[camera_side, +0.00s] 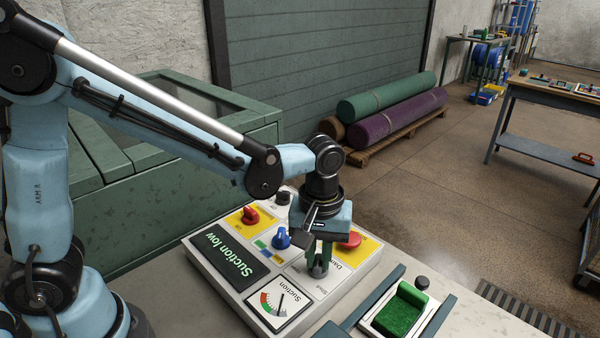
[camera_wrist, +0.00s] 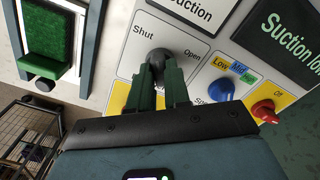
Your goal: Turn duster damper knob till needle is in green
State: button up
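The damper knob (camera_wrist: 158,56) is a dark grey round knob on a white panel plate, with "Shut" to its left and "Open" to its right in the wrist view. My gripper (camera_wrist: 161,72) has its two green fingers on either side of the knob and appears closed on it. In the side view my gripper (camera_side: 318,268) points down at the panel and mostly hides the knob. The suction gauge (camera_side: 280,304) has red and green on its arc. Its thin dark needle appears to stand clear of the green. A dark display (camera_side: 228,252) reads "Suction low".
The control panel (camera_side: 215,268) also carries a blue selector (camera_side: 281,238), a red knob (camera_side: 250,215), a red button (camera_side: 350,240) and a black knob (camera_side: 283,198). A green brush block (camera_side: 402,309) sits in a tray to the right. Rolled rugs (camera_side: 390,97) lie behind.

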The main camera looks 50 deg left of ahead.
aim_at(318, 259)
grip_shut()
jog(key=m, duration=0.3)
jog(key=shift+m, duration=0.4)
jog(key=m, duration=0.4)
jog(key=shift+m, duration=0.3)
jog(key=o, duration=0.7)
grip_release()
jog(key=shift+o, duration=0.2)
jog(key=shift+r, duration=0.1)
notch_tip(318, 259, up, 12)
